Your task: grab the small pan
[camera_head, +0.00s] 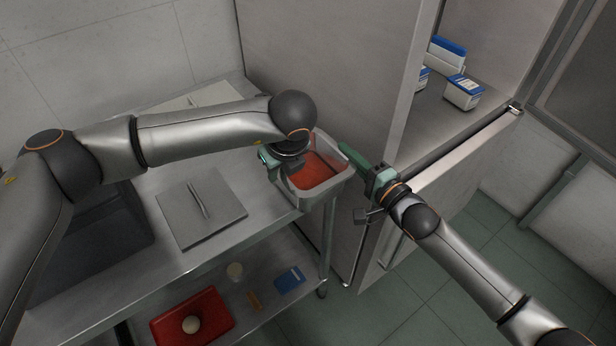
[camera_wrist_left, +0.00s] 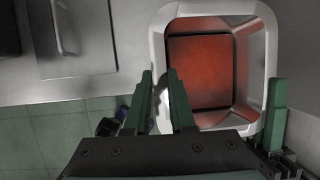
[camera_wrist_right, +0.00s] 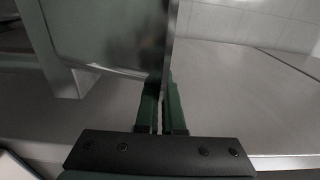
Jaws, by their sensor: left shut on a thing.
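The small pan (camera_head: 340,180) is a square metal pan with an orange-red inside, at the right end of the steel table. It also shows in the left wrist view (camera_wrist_left: 262,60). My left gripper (camera_head: 270,158) is shut on the pan's left rim, with its fingers (camera_wrist_left: 162,85) on either side of the wall. My right gripper (camera_head: 358,160) is at the pan's right side. In the right wrist view its fingers (camera_wrist_right: 161,105) are close together by the pan wall (camera_wrist_right: 105,35); whether they hold the rim is unclear.
A grey lid (camera_head: 225,220) with a handle lies on the steel table left of the pan. A tall grey cabinet wall (camera_head: 310,60) stands close behind the pan. A red tray (camera_head: 215,305) is on the lower shelf. Blue-and-white boxes (camera_head: 463,92) sit inside the cabinet.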

